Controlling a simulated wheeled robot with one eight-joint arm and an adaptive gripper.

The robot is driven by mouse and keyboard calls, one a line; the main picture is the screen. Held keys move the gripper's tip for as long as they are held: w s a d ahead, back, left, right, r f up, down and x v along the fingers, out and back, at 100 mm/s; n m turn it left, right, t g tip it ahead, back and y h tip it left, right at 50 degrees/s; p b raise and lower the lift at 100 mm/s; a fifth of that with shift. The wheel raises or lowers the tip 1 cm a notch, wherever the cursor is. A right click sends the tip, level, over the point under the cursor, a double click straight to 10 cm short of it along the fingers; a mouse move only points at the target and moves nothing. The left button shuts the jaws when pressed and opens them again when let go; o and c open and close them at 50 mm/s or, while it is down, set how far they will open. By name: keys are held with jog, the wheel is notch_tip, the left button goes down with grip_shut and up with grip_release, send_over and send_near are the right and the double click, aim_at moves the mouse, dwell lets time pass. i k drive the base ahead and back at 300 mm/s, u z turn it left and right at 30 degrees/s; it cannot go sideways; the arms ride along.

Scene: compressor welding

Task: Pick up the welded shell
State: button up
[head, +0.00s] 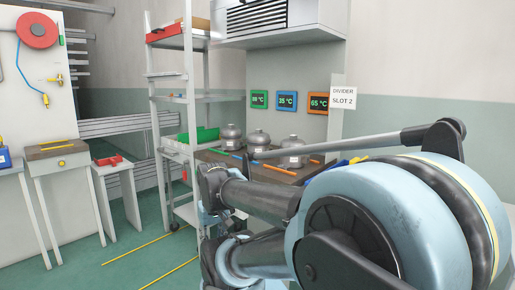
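Three grey domed metal shells stand in a row on a dark bench top (272,172) in the head view. The left shell (231,137) is farthest, the middle shell (258,141) is beside it, and the right shell (293,152) is nearest. Each has a small pale label. I cannot tell from their look which is the welded one. Behind them hang a green-framed display (259,100), a blue-framed display (287,101) reading 35 °C and an orange-framed display (318,103) reading 65 °C. My arm fills the lower right; I cannot make out my gripper's fingers.
A sign (343,98) reads "DIVIDER SLOT 2". Coloured strips lie around the shells. A white shelf rack (197,70) and green bin (208,134) stand left of the bench. Small tables, one with a red tray (108,160), stand at far left.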

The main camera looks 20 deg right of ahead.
aim_at(258, 141)
jog(key=i, duration=0.85)
